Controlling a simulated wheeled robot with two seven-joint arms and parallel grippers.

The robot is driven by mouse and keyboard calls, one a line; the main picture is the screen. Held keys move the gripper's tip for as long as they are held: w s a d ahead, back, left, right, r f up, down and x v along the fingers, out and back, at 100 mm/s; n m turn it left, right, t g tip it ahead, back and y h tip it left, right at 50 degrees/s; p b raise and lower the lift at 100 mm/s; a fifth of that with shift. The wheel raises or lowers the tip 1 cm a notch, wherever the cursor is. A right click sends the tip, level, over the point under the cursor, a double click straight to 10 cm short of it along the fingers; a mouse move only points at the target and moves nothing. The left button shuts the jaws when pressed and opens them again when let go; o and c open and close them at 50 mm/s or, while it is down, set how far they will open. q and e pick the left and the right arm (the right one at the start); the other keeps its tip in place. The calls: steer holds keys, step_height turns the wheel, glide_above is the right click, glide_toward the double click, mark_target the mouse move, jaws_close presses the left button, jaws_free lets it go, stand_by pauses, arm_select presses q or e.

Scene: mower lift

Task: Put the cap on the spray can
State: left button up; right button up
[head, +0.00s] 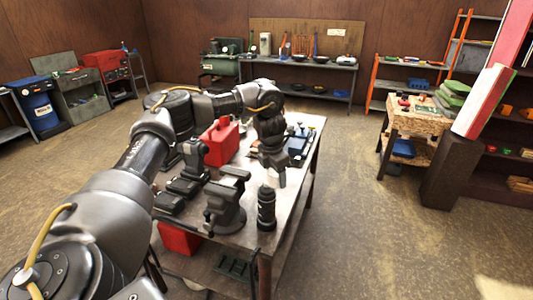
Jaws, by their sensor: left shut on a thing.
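A dark spray can (266,210) stands upright near the front right corner of the workbench (290,205). I cannot tell the exact gap between the fingers and the can's top. My right gripper is out of view.
A bench vise (226,205) stands close left of the can. Dark tools (185,188) and a red jerry can (221,142) are further left and back. Small items (299,140) lie at the back right. The bench's right edge is close to the can.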

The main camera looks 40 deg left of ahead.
arm_select(q)
steer(key=a+n, duration=0.1)
steer(key=a+r+n, duration=0.1)
steer(key=a, duration=0.1)
steer(key=shift+a+r+n+p, duration=0.2)
steer(key=shift+n+p, duration=0.1)
steer(key=shift+p, duration=0.1)
steer(key=shift+a+n+y, duration=0.3)
steer(key=shift+a, duration=0.05)
steer(key=shift+d+f, duration=0.1)
steer(key=shift+f, duration=2.85)
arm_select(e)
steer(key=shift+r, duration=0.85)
arm_select(q)
steer(key=shift+f+b, duration=0.35)
steer(key=shift+f, duration=0.25)
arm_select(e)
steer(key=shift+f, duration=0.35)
arm_select(q)
steer(key=o, duration=0.7)
steer(key=shift+c, duration=0.2)
